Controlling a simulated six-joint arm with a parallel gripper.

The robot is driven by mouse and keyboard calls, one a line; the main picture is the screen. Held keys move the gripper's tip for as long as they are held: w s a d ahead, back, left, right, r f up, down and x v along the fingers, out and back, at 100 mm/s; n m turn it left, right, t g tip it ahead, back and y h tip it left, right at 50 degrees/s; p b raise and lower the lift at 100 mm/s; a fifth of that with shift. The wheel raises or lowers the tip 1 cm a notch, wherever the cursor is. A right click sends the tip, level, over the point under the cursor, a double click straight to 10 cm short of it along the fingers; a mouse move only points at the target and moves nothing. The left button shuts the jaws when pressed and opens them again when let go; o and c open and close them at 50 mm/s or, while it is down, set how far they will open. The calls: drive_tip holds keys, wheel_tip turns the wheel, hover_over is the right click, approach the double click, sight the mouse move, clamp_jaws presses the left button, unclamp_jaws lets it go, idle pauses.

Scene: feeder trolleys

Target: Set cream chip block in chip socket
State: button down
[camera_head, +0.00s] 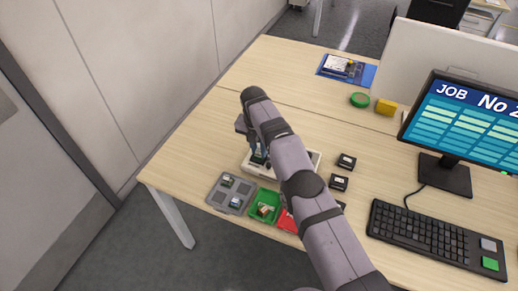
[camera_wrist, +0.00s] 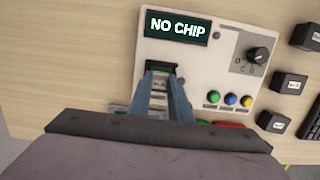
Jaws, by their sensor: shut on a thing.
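In the wrist view my gripper (camera_wrist: 166,78) has its two blue-grey fingers shut on a small pale block (camera_wrist: 159,84), which I take to be the cream chip block. The fingers hide most of it. The dark chip socket (camera_wrist: 178,70) lies at the fingertips on the face of the white tester (camera_wrist: 205,65). I cannot tell whether the block touches the socket or is above it. The tester's screen (camera_wrist: 178,27) reads "NO CHIP". In the head view my gripper (camera_head: 258,157) is over the white tester (camera_head: 313,156), and my arm covers much of it.
The tester has a dial (camera_wrist: 257,55) and coloured buttons (camera_wrist: 230,99). A grey tray (camera_head: 217,197) with chips, a green bin (camera_head: 252,209) and a red bin (camera_head: 287,225) line the front edge. Black blocks (camera_head: 347,161) stand right of the tester. The table behind is mostly clear.

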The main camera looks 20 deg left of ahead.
drive_tip(key=shift+f+b, duration=0.35)
drive_tip(key=shift+f, duration=0.05)
drive_tip(key=c, duration=1.5)
unclamp_jaws()
drive_tip(key=shift+c, duration=0.2)
drive_tip(key=shift+d+f, duration=0.1)
drive_tip(key=shift+d, duration=0.05)
drive_tip(key=shift+w+r, duration=0.1)
drive_tip(key=shift+r, duration=0.25)
wheel_tip(320, 180, up, 7)
drive_tip(key=s, duration=0.1)
drive_tip(key=shift+s+a+b, duration=0.2)
drive_tip(key=shift+a+b, duration=0.15)
drive_tip(key=shift+b, duration=0.05)
drive_tip(key=shift+f, duration=0.1)
